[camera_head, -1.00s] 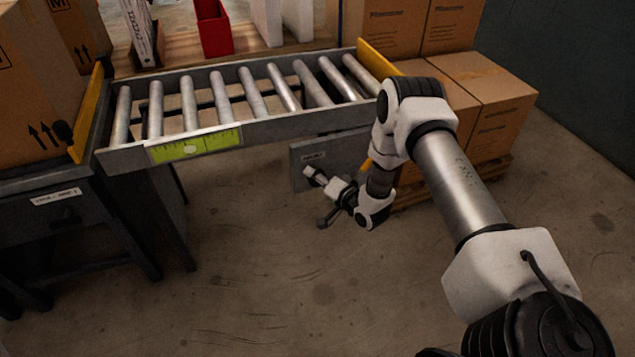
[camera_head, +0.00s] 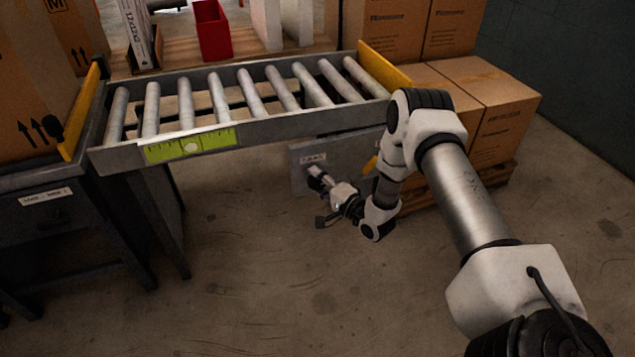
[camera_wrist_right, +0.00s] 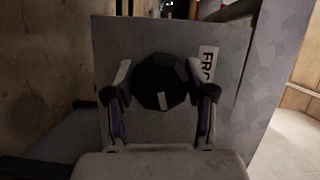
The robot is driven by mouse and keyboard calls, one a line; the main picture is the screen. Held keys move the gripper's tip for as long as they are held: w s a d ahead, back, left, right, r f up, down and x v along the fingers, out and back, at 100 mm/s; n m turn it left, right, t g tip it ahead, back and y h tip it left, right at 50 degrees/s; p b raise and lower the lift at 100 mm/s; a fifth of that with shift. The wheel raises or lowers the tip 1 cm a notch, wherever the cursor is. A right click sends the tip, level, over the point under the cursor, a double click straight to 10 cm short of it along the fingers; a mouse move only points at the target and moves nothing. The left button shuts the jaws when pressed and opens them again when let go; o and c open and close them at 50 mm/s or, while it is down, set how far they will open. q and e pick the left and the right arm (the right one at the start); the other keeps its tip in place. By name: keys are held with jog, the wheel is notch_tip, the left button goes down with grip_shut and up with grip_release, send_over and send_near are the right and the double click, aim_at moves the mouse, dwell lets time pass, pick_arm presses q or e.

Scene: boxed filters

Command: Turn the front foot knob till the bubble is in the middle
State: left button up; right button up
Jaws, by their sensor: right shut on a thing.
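The front foot knob (camera_wrist_right: 162,82) is dark and many-sided, in front of a grey plate with a partly covered label in the right wrist view. My right gripper (camera_wrist_right: 160,92) has a finger on each side of the knob and is shut on it. In the head view, my right gripper (camera_head: 316,174) is low under the right part of the conveyor, and the knob is hard to make out there. The yellow-green level (camera_head: 217,139) is on the conveyor's front rail. Its pale round bubble (camera_head: 191,147) sits close to the middle. My left gripper is out of view.
The roller conveyor (camera_head: 290,122) stands above my right gripper. Cartons (camera_head: 490,95) on a pallet stand to the right, close to my forearm. A dark bench (camera_head: 45,200) with a carton is at the left. The floor in front is clear.

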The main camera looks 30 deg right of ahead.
jog(key=o, duration=1.2)
jog(key=shift+s, duration=0.1)
jog(key=s, duration=0.4)
jog(key=s+d, duration=0.1)
jog(key=s, duration=0.6)
jog(key=shift+s+d+r, duration=0.2)
jog(key=shift+s+d, duration=0.1)
jog(key=shift+d, duration=0.1)
